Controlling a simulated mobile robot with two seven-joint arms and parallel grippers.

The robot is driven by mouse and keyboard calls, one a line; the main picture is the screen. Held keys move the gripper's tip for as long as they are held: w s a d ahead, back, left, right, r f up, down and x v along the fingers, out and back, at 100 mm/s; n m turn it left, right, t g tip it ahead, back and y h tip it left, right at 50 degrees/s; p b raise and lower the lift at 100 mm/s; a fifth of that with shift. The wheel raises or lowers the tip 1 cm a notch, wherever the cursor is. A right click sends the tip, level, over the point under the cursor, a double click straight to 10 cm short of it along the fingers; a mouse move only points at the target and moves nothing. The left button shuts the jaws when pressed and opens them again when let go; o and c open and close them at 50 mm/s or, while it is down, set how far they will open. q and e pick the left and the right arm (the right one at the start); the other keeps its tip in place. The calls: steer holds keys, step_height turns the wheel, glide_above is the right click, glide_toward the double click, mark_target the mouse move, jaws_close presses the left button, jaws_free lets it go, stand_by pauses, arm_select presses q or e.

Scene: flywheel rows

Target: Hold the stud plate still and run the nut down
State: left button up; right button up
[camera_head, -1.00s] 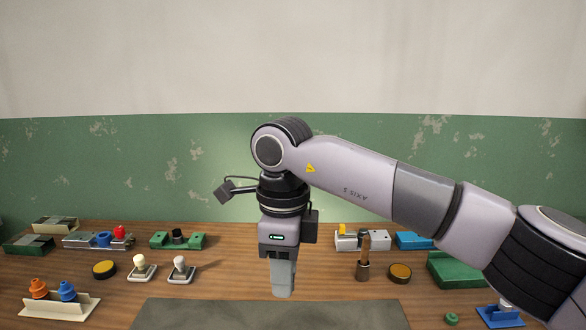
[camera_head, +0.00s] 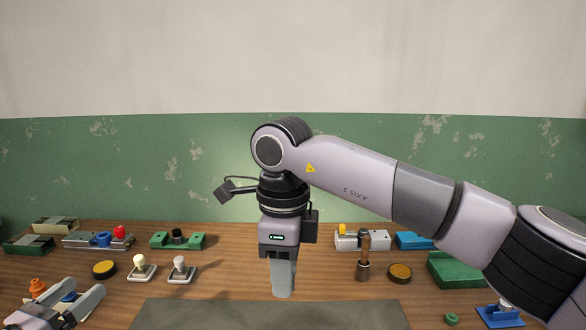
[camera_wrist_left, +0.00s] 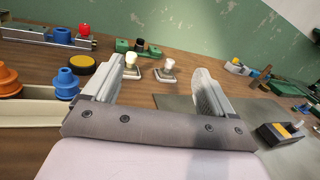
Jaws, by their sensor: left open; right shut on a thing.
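My left gripper (camera_head: 82,290) is open and empty at the lower left; its spread fingers also show in the left wrist view (camera_wrist_left: 157,74). My right gripper (camera_head: 282,290) points down over the grey mat and is shut; what it holds cannot be made out. A blue plate (camera_head: 499,318) with a pale upright piece on it, possibly the stud plate, lies at the lower right. A small green ring (camera_head: 451,318), possibly the nut, lies left of it. Neither gripper is near these two.
A pale rack with orange (camera_head: 37,287) and blue stepped pieces is partly hidden behind my left gripper. The grey mat (camera_head: 200,314) looks mostly bare.

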arm_select(q)
steer(key=d+f+m+g+h, duration=0.1)
steer(key=d+h, duration=0.1)
steer(key=d, duration=0.2)
steer(key=s+d+f+m+g+h, duration=0.1)
steer(key=d+m+h, duration=0.1)
steer(key=d, duration=0.2)
steer(key=d+m+g+h, duration=0.1)
steer(key=d+m+g, duration=0.1)
steer(key=d, duration=0.3)
steer(key=shift+s+f+h, duration=0.25)
steer(key=shift+f+h, duration=0.15)
steer(key=s+d+f+m+g+h, duration=0.1)
steer(key=s+d+m+g, duration=0.1)
steer(key=d, duration=0.2)
steer(key=s+d+f+m+g+h, duration=0.1)
steer(key=s+d+m+g, duration=0.1)
steer(key=d+g, duration=0.1)
steer(key=s+d+f+m+g+h, duration=0.1)
steer(key=s+d+m+g, duration=0.1)
steer(key=d, duration=0.3)
steer(key=shift+s+d+f+m, duration=0.1)
steer(key=shift+d+m, duration=0.2)
steer(key=shift+d, duration=0.35)
steer(key=shift+g, duration=0.3)
steer(key=shift+x, duration=4.8)
steer(key=c, duration=1)
steer(key=shift+c, duration=0.6)
